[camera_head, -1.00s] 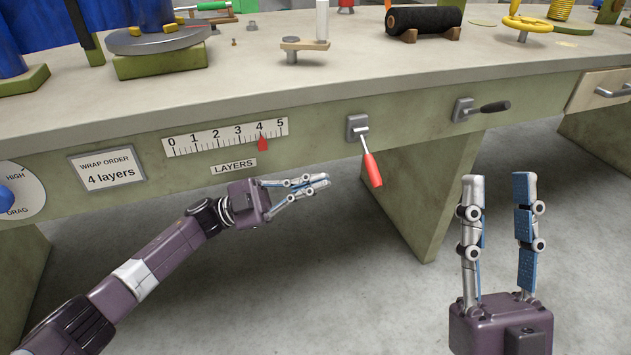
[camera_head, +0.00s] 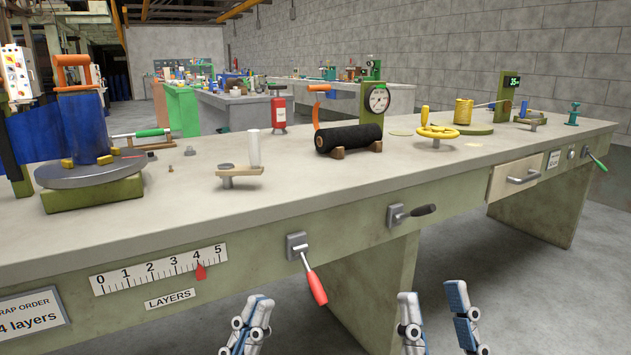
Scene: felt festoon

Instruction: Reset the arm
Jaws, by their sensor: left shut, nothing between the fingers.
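My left gripper (camera_head: 257,301) is at the bottom edge, below the bench front and left of the red-handled lever. Its fingers are together and empty. My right gripper (camera_head: 432,291) is at the bottom right of centre, pointing up, with its two fingers apart and nothing between them. Both arms behind the fingers are out of view. The red-handled lever (camera_head: 315,284) hangs down and to the right from its plate on the bench front, clear of both grippers. The layers scale (camera_head: 160,271) has its red pointer (camera_head: 201,272) at about 4.
A black-handled lever (camera_head: 415,213) sits further right on the bench front, above my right gripper. The bench top (camera_head: 330,185) carries a black roll (camera_head: 345,138), a yellow handwheel (camera_head: 437,130) and a turntable (camera_head: 90,172). Floor in front of the bench is clear.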

